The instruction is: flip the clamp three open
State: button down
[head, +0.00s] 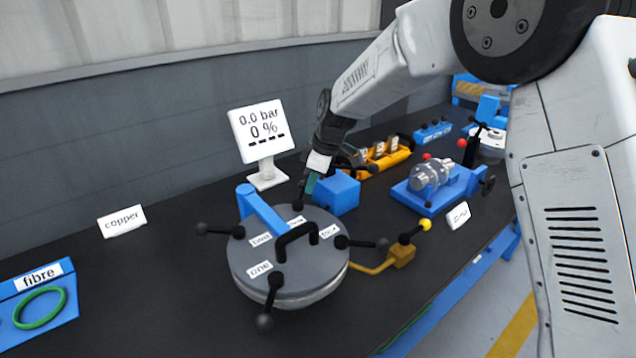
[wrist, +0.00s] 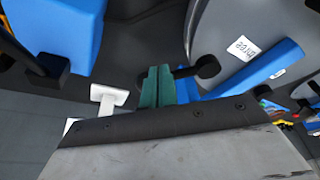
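The flanged shell's round grey lid (head: 310,278) lies in the head view with number labels and black ball-ended clamps around its rim. The "three" label (wrist: 243,47) shows in the wrist view. Beside it, clamp three's black knob and short rod (wrist: 207,67) stick out from the rim towards my gripper; the rod's other end is hidden by the fingers. My gripper (wrist: 158,86) has its teal fingers together, with nothing visible between them. The fingertips are right beside the rod; I cannot tell whether they touch. In the head view my gripper (head: 309,184) is at the lid's far side.
A blue block (head: 337,193) stands close right of my gripper. A blue bar (head: 262,210) crosses the lid's far left. The white display (head: 262,132) reads 0.0 bar, 0 %. A brass-coloured valve (head: 400,255) is right of the shell.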

dwell(0.3)
jog(key=d+r, duration=0.7)
jog(key=r, duration=0.3)
jog(key=shift+s+r, duration=0.15)
jog(key=shift+s, duration=0.15)
jog(key=s+d+r+m+h, duration=0.1)
jog(key=s+d+m, duration=0.4)
jog(key=s, duration=0.8)
jog(key=s+d+r+m+h, duration=0.1)
jog(key=s+d+m, duration=0.4)
jog(key=s+d, duration=0.6)
jog(key=s+d+r+m+h, duration=0.1)
jog(key=s+d+m, duration=0.5)
jog(key=s, duration=1)
jog(key=shift+s+d+t, duration=0.15)
jog(key=shift+d+t, duration=0.25)
jog(key=shift+d, duration=0.5)
